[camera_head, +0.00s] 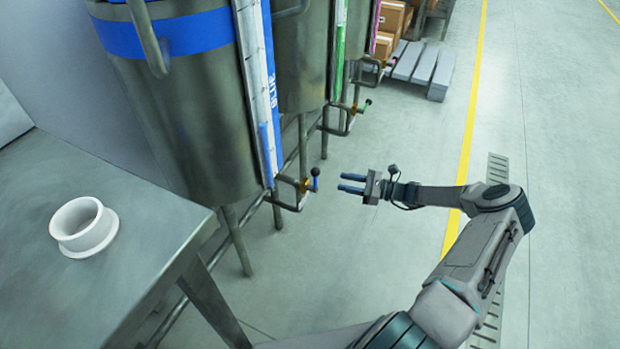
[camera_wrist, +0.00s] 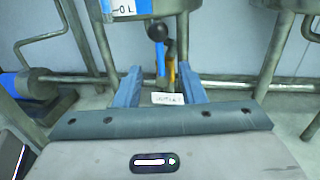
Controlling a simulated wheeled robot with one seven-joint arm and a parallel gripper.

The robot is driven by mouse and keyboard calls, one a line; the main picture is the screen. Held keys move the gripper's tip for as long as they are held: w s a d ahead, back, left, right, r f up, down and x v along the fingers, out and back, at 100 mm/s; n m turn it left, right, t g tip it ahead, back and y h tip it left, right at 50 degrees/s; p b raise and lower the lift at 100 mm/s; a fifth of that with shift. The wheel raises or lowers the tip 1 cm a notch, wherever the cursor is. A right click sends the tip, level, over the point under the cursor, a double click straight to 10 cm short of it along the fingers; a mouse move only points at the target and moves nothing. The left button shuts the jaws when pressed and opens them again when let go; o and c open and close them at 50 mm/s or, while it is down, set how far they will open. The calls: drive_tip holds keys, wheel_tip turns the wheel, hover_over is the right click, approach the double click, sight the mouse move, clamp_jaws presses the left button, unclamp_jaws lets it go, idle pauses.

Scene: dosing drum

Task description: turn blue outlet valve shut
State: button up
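The blue outlet valve (camera_head: 315,180) sits at the end of the pipe low on the nearest drum, the one with the blue band. Its short handle stands upright with a dark knob on top. In the wrist view the valve handle (camera_wrist: 158,45) with its black knob is straight ahead, between and beyond the fingers. My gripper (camera_head: 343,184) is to the right of the valve, pointing at it, with a small gap between. Its two blue fingers (camera_wrist: 160,88) are apart with nothing between them that I can see touching. A small label reading like "OUTLET" (camera_wrist: 167,98) shows below the valve.
More drums with a green-handled valve (camera_head: 366,105) and a pink-marked one stand behind. A metal table (camera_head: 150,240) with a white flanged ring (camera_head: 84,227) is at the left. A pallet (camera_head: 425,65) with boxes is at the back. The floor right of the valve is open.

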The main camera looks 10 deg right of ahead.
sight(315, 180)
drive_tip(key=b+x, duration=0.2)
drive_tip(key=x, duration=1)
drive_tip(key=shift+a, duration=0.25)
drive_tip(key=shift+w, duration=0.1)
clamp_jaws()
